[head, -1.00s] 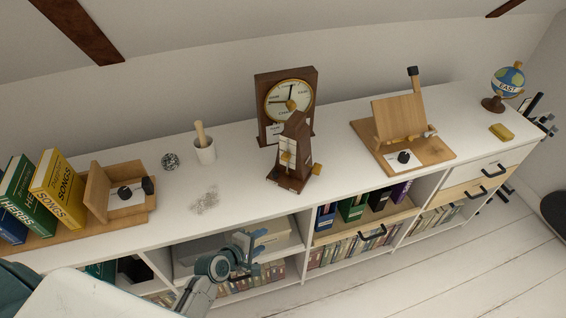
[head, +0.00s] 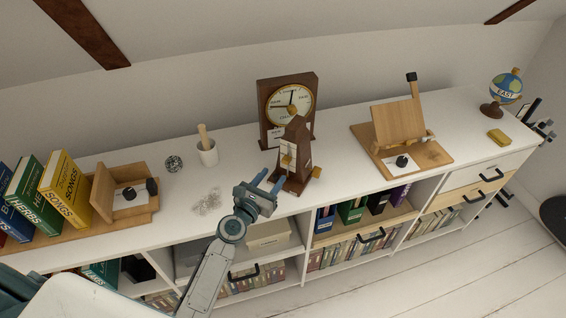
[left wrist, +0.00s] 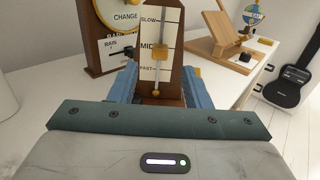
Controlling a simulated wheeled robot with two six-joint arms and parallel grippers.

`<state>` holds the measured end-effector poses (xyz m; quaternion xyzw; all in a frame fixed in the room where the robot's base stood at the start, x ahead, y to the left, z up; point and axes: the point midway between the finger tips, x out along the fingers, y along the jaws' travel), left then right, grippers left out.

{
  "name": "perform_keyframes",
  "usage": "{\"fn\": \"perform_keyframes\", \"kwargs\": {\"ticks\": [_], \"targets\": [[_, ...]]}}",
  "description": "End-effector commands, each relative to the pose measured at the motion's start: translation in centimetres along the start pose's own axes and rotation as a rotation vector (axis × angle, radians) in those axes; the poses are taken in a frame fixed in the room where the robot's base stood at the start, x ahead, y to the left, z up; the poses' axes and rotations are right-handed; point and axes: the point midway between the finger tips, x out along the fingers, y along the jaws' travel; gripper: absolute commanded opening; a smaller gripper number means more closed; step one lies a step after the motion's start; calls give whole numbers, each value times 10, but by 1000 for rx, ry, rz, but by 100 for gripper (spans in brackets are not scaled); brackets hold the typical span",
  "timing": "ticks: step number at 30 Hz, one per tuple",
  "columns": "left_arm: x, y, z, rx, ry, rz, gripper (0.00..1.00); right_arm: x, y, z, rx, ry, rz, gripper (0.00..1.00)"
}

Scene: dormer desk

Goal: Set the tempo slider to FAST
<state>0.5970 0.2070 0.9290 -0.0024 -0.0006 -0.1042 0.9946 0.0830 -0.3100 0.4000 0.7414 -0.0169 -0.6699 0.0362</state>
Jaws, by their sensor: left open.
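My left gripper (head: 268,181) is open just in front of the metronome, at the shelf's front edge. In the left wrist view its blue fingers (left wrist: 160,90) lie either side of the scale's lower part, apart from the slider. My right gripper is out of view.
A white cup (head: 207,153) and paper clips (head: 207,202) lie to the left. A wooden stand (head: 402,127) is to the right. White shelf top between them is clear.

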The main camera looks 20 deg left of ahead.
Motion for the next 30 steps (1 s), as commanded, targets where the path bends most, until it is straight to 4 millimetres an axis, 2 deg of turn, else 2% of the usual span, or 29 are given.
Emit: {"fn": "perform_keyframes", "kwargs": {"ticks": [3,10,15,24,30], "targets": [[25,0,2,0,-2,-1,44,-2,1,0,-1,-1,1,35],[60,0,0,2,0,-1,44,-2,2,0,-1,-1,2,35],[72,0,0,3,0,-1,44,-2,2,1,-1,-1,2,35],[73,0,-1,4,1,-1,44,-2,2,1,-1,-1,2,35],[73,0,0,4,1,-1,4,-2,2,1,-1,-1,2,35]]}}
